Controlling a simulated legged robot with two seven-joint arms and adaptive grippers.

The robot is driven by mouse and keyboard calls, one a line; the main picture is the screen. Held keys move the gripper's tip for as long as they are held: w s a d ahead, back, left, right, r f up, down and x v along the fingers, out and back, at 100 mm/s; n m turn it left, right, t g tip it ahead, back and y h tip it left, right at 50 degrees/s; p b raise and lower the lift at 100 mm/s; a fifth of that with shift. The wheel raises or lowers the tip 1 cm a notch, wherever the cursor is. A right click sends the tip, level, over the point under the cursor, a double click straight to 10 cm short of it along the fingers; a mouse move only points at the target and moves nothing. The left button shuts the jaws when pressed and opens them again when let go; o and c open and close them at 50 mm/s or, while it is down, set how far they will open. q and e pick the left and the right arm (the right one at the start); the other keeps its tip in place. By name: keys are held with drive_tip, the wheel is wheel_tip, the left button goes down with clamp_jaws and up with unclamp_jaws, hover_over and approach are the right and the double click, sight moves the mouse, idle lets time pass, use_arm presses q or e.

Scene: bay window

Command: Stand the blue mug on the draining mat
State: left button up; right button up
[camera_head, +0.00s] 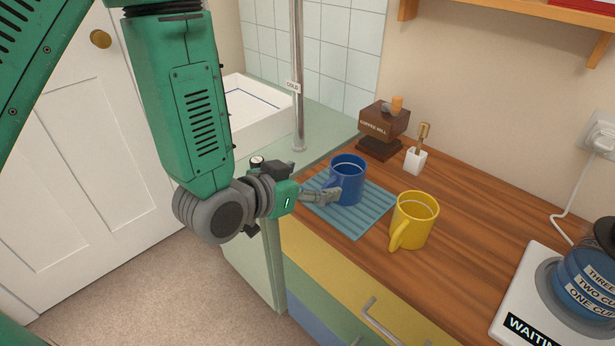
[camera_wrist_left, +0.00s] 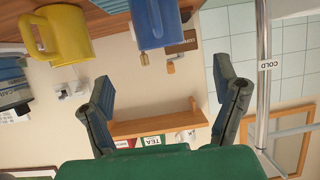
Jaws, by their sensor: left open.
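The blue mug (camera_head: 348,180) stands upright on the blue ribbed draining mat (camera_head: 357,227), its handle toward the left. It also shows at the top of the left wrist view (camera_wrist_left: 156,24), where the picture is upside down. My left gripper (camera_head: 333,194) is beside the mug at its handle side, low over the mat. In the left wrist view its fingers (camera_wrist_left: 165,75) are spread with nothing between them, and the mug is beyond the tips. I cannot tell whether a finger touches the handle. My right gripper is not in view.
A yellow mug (camera_head: 413,220) stands on the wooden counter (camera_head: 460,225) just right of the mat. A coffee mill (camera_head: 384,129) and a white pot with a brush (camera_head: 416,160) stand behind. A pole (camera_head: 298,90) rises behind my arm. A coffee jug (camera_head: 588,283) is at right.

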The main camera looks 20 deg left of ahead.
use_arm(q)
drive_tip(key=s+a+f+n+g+y, duration=0.1)
drive_tip(key=s+a+f+g, duration=0.15)
drive_tip(key=s+f, duration=0.4)
drive_tip(key=s+a+f+g+y, duration=0.1)
drive_tip(key=s+f+g, duration=0.3)
drive_tip(key=f, duration=0.6)
drive_tip(key=s+a+f+g+y, duration=0.1)
drive_tip(key=s+a+f+g, duration=0.1)
drive_tip(key=s, duration=0.6)
drive_tip(key=s+a+f+n+g+y, duration=0.1)
drive_tip(key=s+a+f+g, duration=0.1)
drive_tip(key=s+f+g, duration=0.2)
drive_tip(key=s+f, duration=0.3)
drive_tip(key=s, duration=0.1)
drive_tip(key=shift+a+f+n, duration=0.2)
drive_tip(key=shift+a+n, duration=0.1)
